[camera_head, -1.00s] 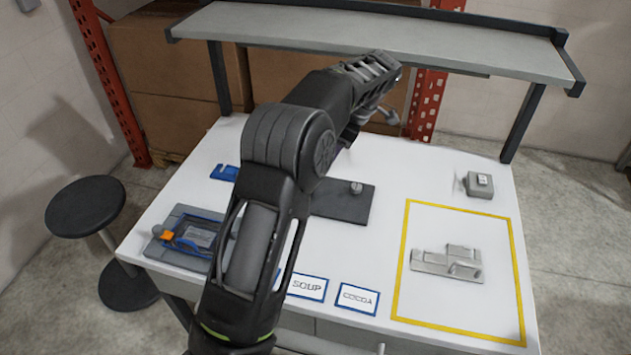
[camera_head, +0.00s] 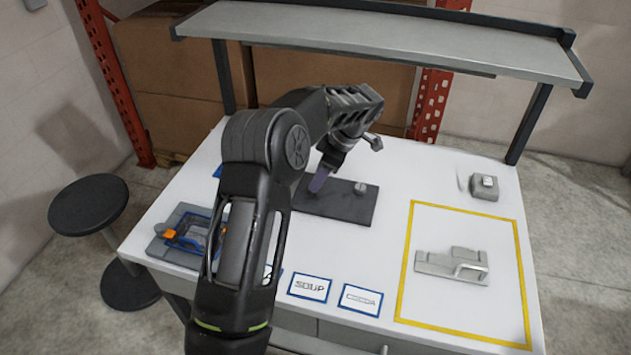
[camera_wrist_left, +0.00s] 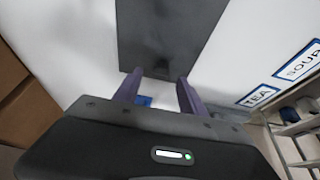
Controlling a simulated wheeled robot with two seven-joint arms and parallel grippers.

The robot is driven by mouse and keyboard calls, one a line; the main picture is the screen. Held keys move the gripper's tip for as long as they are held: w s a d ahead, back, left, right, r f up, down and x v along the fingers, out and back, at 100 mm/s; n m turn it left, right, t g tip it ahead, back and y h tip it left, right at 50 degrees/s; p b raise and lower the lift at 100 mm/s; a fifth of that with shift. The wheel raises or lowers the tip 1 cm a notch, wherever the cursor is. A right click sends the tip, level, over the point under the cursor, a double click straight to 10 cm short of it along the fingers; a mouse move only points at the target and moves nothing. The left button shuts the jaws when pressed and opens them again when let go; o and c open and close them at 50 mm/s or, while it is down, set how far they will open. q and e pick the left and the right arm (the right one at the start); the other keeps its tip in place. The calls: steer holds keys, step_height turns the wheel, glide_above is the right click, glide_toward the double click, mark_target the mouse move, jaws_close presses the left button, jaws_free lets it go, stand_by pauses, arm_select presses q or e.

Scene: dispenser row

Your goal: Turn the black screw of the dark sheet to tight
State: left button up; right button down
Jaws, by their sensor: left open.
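The dark sheet (camera_head: 335,210) lies flat on the white table, and it also shows in the left wrist view (camera_wrist_left: 170,25). A small grey knob-like screw (camera_head: 360,187) stands on its right part. In the wrist view a faint dark spot (camera_wrist_left: 161,67) shows near the sheet's near edge; I cannot tell if it is the black screw. My left gripper (camera_head: 318,184) is open and points down over the sheet's left end. Its purple fingers (camera_wrist_left: 158,77) sit apart on either side of that spot, with nothing seen held. My right gripper is out of view.
A grey tray (camera_head: 160,248) with blue and orange parts lies at left. Labels SOUP (camera_head: 310,287) and COCOA (camera_head: 360,299) line the front. A yellow outline (camera_head: 405,262) holds a grey fixture (camera_head: 452,264). A small grey box (camera_head: 484,187) stands behind it. A shelf (camera_head: 370,37) spans the back.

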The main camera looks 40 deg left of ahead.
arm_select(q)
steer(key=shift+x, duration=1.6)
steer(key=shift+r, duration=0.1)
steer(key=shift+c, duration=0.2)
jaws_close()
